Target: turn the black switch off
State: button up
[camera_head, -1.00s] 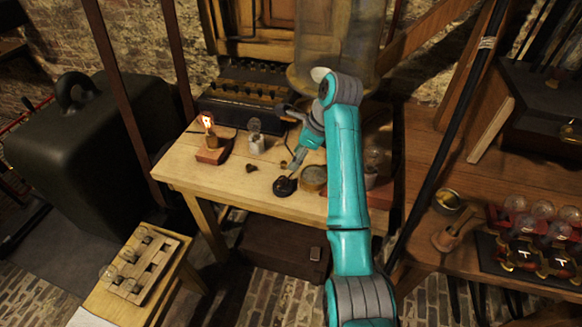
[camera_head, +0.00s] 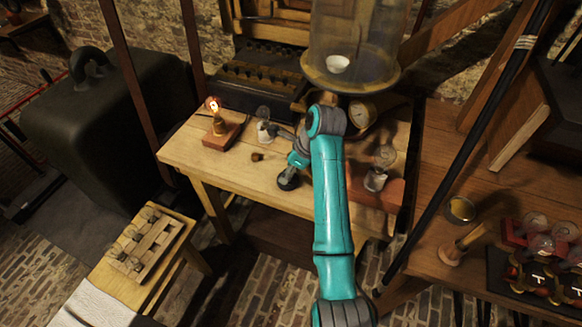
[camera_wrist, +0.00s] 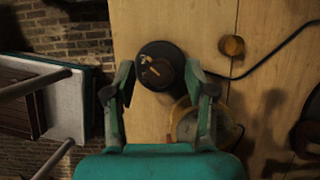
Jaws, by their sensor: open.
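The black switch (camera_wrist: 158,68) is a round black base with a lever and small pale marks. In the wrist view it lies between the fingers of my open gripper (camera_wrist: 160,80), near the table edge. I cannot tell whether the fingers touch it. In the head view the switch (camera_head: 288,183) shows just below my gripper (camera_head: 293,168), which partly hides it. A bulb (camera_head: 213,104) on a wooden base glows at the left of the table.
The wooden table (camera_head: 225,172) also holds unlit bulbs (camera_head: 264,128) (camera_head: 376,175). A brass-coloured round object (camera_wrist: 187,124) is close to the right finger. A small brown knob (camera_wrist: 231,45) and a black cable (camera_wrist: 270,55) lie right of the switch. A large glass jar (camera_head: 352,45) stands behind.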

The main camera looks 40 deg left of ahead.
grip_shut()
jog(key=shift+n, duration=0.4)
jog(key=n, duration=0.1)
jog(key=n+g, duration=0.1)
jog(key=n, duration=0.1)
jog(key=shift+w+r+g+h, duration=0.1)
jog(key=shift+g+h, duration=0.2)
jog(key=n+g+h, duration=0.1)
jog(key=n, duration=0.4)
jog(key=shift+a, duration=0.15)
jog(key=n+g+h, duration=0.1)
jog(key=n+h, duration=0.1)
jog(key=n, duration=0.2)
jog(key=shift+a+n, duration=0.1)
jog(key=shift+n, duration=0.2)
jog(key=shift+n+h, duration=0.9)
jog(key=shift+n, duration=1.4)
jog(key=shift+w, duration=0.1)
